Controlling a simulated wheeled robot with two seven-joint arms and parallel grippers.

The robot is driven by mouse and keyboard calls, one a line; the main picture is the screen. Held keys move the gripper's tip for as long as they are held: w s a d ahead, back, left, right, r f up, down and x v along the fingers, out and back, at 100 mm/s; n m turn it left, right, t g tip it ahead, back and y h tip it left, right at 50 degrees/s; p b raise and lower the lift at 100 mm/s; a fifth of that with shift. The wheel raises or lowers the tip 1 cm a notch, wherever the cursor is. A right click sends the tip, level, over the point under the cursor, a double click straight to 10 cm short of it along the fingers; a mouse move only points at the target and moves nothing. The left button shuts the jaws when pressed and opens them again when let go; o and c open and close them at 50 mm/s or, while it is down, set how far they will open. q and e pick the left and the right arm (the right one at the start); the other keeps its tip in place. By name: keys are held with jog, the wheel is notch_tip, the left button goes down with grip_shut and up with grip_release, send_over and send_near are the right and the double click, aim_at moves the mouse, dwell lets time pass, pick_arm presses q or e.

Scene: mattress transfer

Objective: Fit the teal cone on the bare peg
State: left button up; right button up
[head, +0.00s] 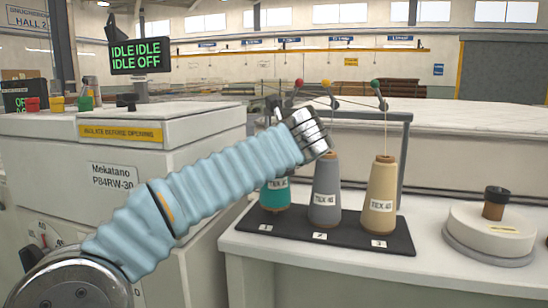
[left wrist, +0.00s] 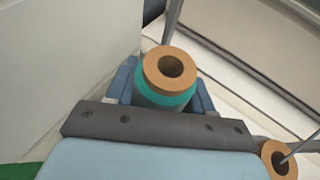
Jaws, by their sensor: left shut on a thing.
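The teal cone (head: 274,196) shows in the head view at the left end of the black peg board (head: 340,237), above the mark 1. My blue-sleeved left arm hides its top. In the left wrist view the teal cone (left wrist: 166,82) shows its brown tube end, with a blue finger on each side. My left gripper (left wrist: 165,95) is shut on it. The bare peg is hidden, and I cannot tell whether the cone's base touches the board. My right gripper is in neither view.
A grey cone (head: 325,190) and a tan cone (head: 382,192) stand on the board to the right, close beside the teal one. A thread stand (head: 404,140) rises behind them. A grey machine cabinet (head: 120,200) is at left, and a round white weight-like object (head: 490,232) at right.

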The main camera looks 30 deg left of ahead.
pick_arm(q)
jog(key=shift+f+b, duration=0.65)
jog(key=shift+f, duration=0.45)
jog(key=o, duration=1.3)
jog(key=p+v, duration=0.1)
jog(key=v, duration=1.3)
